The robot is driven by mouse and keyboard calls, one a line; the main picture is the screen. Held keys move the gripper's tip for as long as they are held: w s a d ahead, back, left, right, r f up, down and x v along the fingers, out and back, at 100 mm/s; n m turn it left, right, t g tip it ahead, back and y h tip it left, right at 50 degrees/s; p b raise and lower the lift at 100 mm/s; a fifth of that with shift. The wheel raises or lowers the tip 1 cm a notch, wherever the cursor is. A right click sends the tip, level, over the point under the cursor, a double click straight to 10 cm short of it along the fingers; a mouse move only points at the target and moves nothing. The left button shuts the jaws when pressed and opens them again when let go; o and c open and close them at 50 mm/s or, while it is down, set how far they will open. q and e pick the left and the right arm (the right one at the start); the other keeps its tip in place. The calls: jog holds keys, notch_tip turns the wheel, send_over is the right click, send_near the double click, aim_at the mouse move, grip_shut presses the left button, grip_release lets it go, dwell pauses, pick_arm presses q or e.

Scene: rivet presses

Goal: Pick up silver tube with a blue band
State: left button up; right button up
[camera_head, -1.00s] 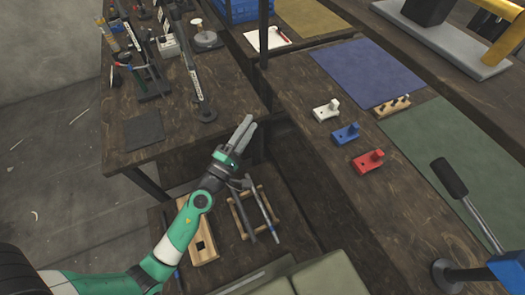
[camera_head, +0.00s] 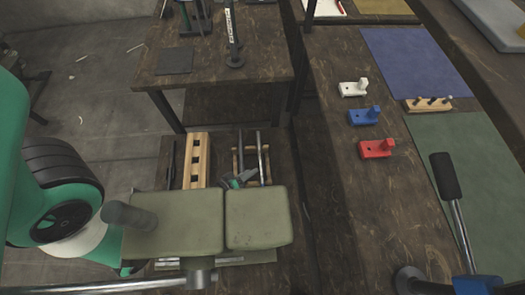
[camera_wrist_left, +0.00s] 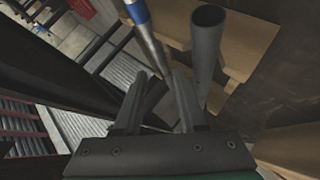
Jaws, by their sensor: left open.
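The silver tube with a blue band (camera_wrist_left: 151,42) shows in the left wrist view, its blue part at the top edge and its silver length running down toward my left gripper (camera_wrist_left: 160,82). That gripper is open, with its fingertips close to the tube; I cannot tell if they touch it. A dark grey hollow tube (camera_wrist_left: 206,50) stands just right of the tips. In the head view my left gripper (camera_head: 236,181) is partly hidden behind olive blocks, near a small wooden rack (camera_head: 236,163) with two slim tubes; the blue band is not discernible there. My right gripper is not in view.
Two olive blocks (camera_head: 257,220) stand in front of the rack. A wooden block with square holes (camera_head: 196,150) lies left of it. White (camera_head: 352,89), blue (camera_head: 364,117) and red (camera_head: 376,149) parts sit on the right bench. A lever (camera_head: 452,200) rises at the right.

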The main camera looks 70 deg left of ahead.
aim_at(261, 164)
pick_arm(q)
jog(key=shift+a+f, duration=0.15)
jog(key=shift+a, duration=0.2)
jog(key=shift+w+a+f, duration=0.1)
jog(key=shift+w+f, duration=0.15)
jog(key=shift+w, duration=0.05)
jog(key=x, duration=0.2)
jog(key=b+x, duration=0.1)
jog(key=x, duration=0.1)
jog(key=shift+w+a+b, duration=0.2)
jog(key=shift+w+b, duration=0.1)
jog(key=shift+s+d, duration=0.1)
jog(key=shift+r, duration=0.1)
grip_shut()
dwell(0.5)
